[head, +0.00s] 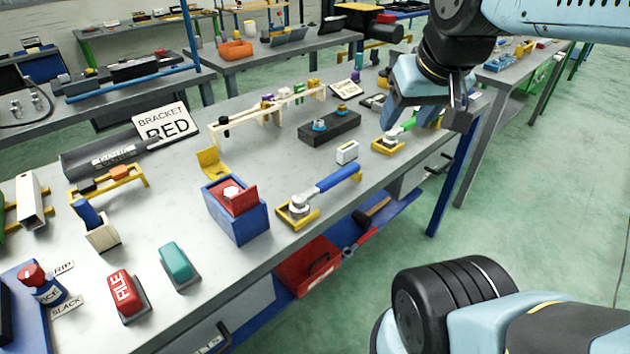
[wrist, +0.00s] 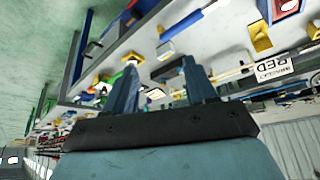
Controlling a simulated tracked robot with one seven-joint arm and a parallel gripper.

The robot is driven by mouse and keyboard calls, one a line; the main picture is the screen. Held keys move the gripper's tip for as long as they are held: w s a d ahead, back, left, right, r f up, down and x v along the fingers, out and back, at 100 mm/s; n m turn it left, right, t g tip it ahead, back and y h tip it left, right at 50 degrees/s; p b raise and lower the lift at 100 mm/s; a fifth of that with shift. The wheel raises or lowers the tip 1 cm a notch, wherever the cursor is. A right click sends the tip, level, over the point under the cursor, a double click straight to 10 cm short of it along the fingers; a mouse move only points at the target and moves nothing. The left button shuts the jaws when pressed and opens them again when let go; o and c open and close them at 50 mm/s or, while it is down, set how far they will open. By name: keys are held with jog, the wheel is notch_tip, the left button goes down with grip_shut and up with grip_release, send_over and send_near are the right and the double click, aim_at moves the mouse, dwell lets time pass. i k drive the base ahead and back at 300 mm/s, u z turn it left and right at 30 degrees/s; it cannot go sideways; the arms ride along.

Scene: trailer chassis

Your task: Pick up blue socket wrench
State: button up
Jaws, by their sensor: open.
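The blue socket wrench (head: 337,183) lies on the bench near its front edge, its metal head resting on a yellow stand (head: 284,215). Its blue handle points to the back right. In the wrist view, a blue handle (wrist: 187,23) shows near the top, beyond the fingers. My gripper (head: 415,115) is open, to the right of and farther back than the wrench, above a green-handled tool (head: 402,130) on another yellow stand. In the wrist view my gripper (wrist: 160,80) has nothing clearly held between its spread fingers.
A blue box with a red block (head: 237,205) stands left of the wrench. A small white box (head: 347,152) and a dark socket tray (head: 330,128) sit behind it. A red bin (head: 308,268) is below the bench edge. Open floor lies to the right.

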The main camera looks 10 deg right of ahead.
aim_at(299, 206)
jog(key=u, duration=1.3)
jog(key=k, duration=1.1)
jog(key=z, duration=1.35)
jog(key=i, duration=1)
jog(key=u, duration=0.05)
